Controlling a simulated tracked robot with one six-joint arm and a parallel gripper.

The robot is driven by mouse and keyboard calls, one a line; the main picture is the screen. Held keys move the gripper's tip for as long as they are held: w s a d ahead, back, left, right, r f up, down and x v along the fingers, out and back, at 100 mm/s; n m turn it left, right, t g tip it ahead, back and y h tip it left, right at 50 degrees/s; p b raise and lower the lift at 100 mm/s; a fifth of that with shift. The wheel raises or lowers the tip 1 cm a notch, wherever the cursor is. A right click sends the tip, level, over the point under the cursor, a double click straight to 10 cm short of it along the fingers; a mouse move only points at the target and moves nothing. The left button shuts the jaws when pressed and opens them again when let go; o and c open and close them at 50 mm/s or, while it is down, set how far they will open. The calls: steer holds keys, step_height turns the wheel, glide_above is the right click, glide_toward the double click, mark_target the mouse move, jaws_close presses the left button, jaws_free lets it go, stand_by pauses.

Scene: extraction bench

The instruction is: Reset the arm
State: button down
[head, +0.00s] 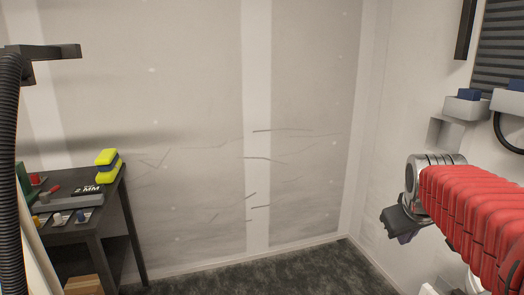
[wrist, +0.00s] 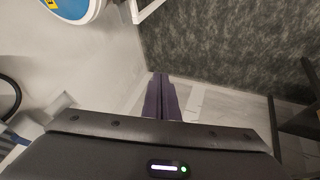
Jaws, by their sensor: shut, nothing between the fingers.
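My arm shows at the right of the head view, with a red ribbed cover and a metal wrist. My gripper (head: 403,222) is at its end, dark and pointing down to the left, well clear of the table and the wall. In the wrist view its two purple-grey fingers (wrist: 161,95) are together with nothing between them. Below them the wrist view shows dark grey floor and a pale strip. The gripper touches nothing that I can see.
A dark table (head: 88,228) at the left bears yellow-and-black blocks (head: 108,161) and small coloured parts. Wall boxes with blue tops (head: 467,96) are above my wrist at the right. A white-and-blue bucket (wrist: 75,8) is at the wrist view's top. The carpet (head: 290,272) between is clear.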

steer(key=s+a+f+y, duration=0.1)
steer(key=s+a+f, duration=0.3)
steer(key=s+a, duration=0.4)
steer(key=s+a+f+y, duration=0.2)
steer(key=s+a+f, duration=0.2)
steer(key=s+a, duration=0.5)
steer(key=a, duration=0.3)
steer(key=shift+f+m+y, duration=0.15)
steer(key=shift+m+y, duration=0.15)
steer(key=shift+m, duration=0.1)
steer(key=shift+s, duration=0.15)
